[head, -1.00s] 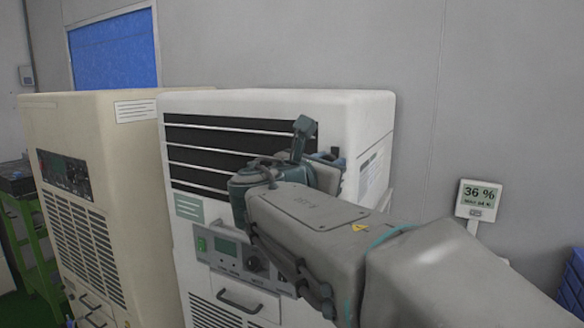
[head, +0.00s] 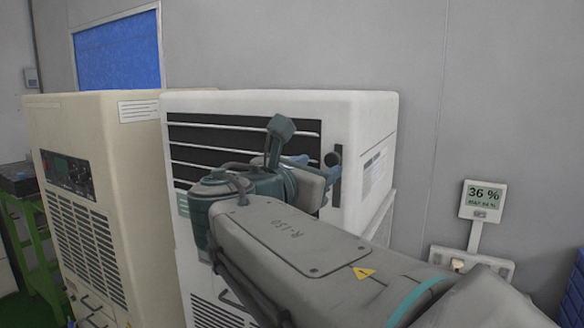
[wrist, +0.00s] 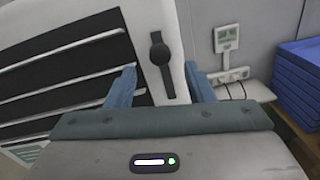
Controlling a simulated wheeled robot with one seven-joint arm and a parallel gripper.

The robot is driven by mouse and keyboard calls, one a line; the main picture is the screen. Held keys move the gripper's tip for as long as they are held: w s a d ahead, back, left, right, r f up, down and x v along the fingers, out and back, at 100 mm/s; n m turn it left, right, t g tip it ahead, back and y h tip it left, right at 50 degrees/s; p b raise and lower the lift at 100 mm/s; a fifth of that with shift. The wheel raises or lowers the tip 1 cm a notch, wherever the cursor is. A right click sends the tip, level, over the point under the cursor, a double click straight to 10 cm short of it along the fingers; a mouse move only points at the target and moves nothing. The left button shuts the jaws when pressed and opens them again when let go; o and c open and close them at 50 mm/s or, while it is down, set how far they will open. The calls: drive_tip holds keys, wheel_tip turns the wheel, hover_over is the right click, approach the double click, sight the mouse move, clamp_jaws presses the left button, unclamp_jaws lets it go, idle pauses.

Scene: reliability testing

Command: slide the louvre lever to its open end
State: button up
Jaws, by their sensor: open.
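The louvre lever is a dark round knob (head: 333,158) on a dark vertical slot (head: 338,190) at the right of the white cabinet's front, beside the black louvre. In the wrist view the knob (wrist: 158,52) sits in the upper part of its slot (wrist: 166,88). My gripper (wrist: 161,82) is open, its blue fingers on either side of the slot in the picture, with nothing held between them. I cannot tell whether a finger touches the cabinet.
The white cabinet (head: 270,101) stands beside a beige cabinet (head: 95,130). A humidity display (head: 483,200) reading 36 % stands on the right, near a socket strip (wrist: 231,75). Blue stacked boxes (wrist: 302,85) are at the far right. My arm covers the cabinet's lower front.

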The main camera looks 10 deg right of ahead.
drive_tip(key=v, duration=0.7)
drive_tip(key=shift+s+a+b, duration=0.15)
drive_tip(key=shift+s+b, duration=0.05)
drive_tip(key=shift+b, duration=0.25)
drive_tip(key=s+d+f+m+g+y, duration=0.1)
drive_tip(key=d+f+m+g+y, duration=0.2)
drive_tip(key=f, duration=0.4)
drive_tip(key=s+d+f+m+g+y, duration=0.1)
drive_tip(key=s+d+f+m+g, duration=0.1)
drive_tip(key=f+m, duration=0.35)
drive_tip(key=s+d+f+m+g+y, duration=0.1)
drive_tip(key=d+f+m+g, duration=0.15)
drive_tip(key=f, duration=0.65)
drive_tip(key=s+a+f+m+g+y, duration=0.1)
drive_tip(key=s+f+m+y, duration=0.2)
drive_tip(key=f+m, duration=0.3)
drive_tip(key=s+a+f+m+g+y, duration=0.1)
drive_tip(key=s+f+m+y, duration=0.3)
drive_tip(key=f+m, duration=0.3)
drive_tip(key=shift+f+m+y, duration=0.25)
drive_tip(key=shift+m+y, duration=0.05)
drive_tip(key=shift+m, duration=0.4)
drive_tip(key=shift+s+g, duration=0.1)
drive_tip(key=shift+g, duration=0.15)
drive_tip(key=shift+c, duration=0.2)
idle(0.5)
